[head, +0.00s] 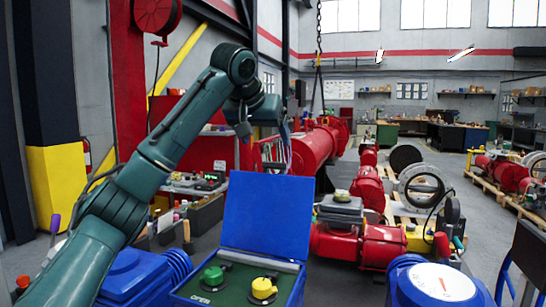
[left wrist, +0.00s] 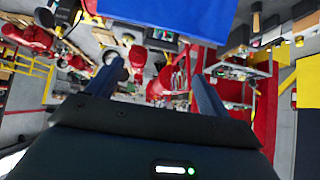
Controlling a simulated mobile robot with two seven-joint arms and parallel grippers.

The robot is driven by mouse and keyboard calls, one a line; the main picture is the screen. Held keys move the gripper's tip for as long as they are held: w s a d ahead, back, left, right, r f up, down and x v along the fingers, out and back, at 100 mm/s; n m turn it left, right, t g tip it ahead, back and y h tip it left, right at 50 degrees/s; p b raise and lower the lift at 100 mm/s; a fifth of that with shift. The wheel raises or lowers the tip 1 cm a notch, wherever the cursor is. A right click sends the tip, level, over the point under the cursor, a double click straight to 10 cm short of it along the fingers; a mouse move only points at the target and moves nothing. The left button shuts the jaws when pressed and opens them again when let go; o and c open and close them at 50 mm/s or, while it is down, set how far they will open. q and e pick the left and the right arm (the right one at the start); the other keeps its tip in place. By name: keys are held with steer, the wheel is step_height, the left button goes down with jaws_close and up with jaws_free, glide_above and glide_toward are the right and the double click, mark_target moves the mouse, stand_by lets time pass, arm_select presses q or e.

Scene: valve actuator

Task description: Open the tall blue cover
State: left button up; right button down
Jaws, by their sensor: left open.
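The tall blue cover (head: 265,215) stands upright at the back of a blue box, tilted up off its open top. It also shows as a blue panel at the top of the left wrist view (left wrist: 175,14). The box holds a dark green panel with a green knob (head: 212,277) and a yellow knob (head: 263,289). My left gripper (head: 287,150) is above and behind the cover's top right edge, apart from it. In the left wrist view its two fingers (left wrist: 158,72) are spread with nothing between them. My right gripper is not in view.
A blue housing (head: 140,279) stands left of the box and a blue-rimmed dial (head: 442,283) to its right. Red valve machinery (head: 365,245) is behind on the right. A bench with tools (head: 200,210) is behind on the left. The air above the box is free.

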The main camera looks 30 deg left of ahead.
mark_target(273, 168)
arm_select(q)
steer(key=p+x, duration=0.1)
steer(key=x, duration=0.7)
steer(key=shift+p, duration=0.3)
steer(key=shift+w+a+f, duration=0.15)
steer(key=shift+w+f, duration=0.3)
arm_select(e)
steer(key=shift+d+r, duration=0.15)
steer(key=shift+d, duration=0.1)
arm_select(q)
steer(key=shift+c, duration=0.4)
